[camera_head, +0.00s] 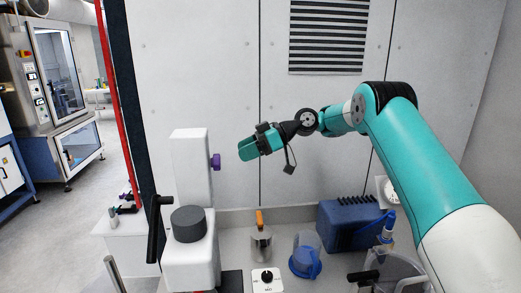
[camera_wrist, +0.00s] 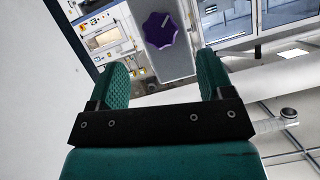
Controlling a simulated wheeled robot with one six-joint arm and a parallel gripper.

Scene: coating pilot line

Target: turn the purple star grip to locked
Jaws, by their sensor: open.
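The purple star grip (camera_head: 216,161) sticks out from the right side of a white upright housing (camera_head: 190,165) in the head view. In the wrist view the purple star grip (camera_wrist: 159,29) shows face-on, with a pale line mark near its upper right. My gripper (camera_head: 247,149) is to the right of the grip at about its height, pointing at it with a clear gap. In the wrist view my gripper (camera_wrist: 160,80) has its two green fingers wide apart with nothing between them. The grip lies beyond the fingertips, roughly centred between them. No locked label can be read.
Below stand a dark grey round cap (camera_head: 188,224), a metal pot with an orange handle (camera_head: 260,240), a blue-handled jug (camera_head: 306,257), a small dial plate (camera_head: 266,280) and a blue box (camera_head: 345,225). A wall stands behind. The air between gripper and grip is free.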

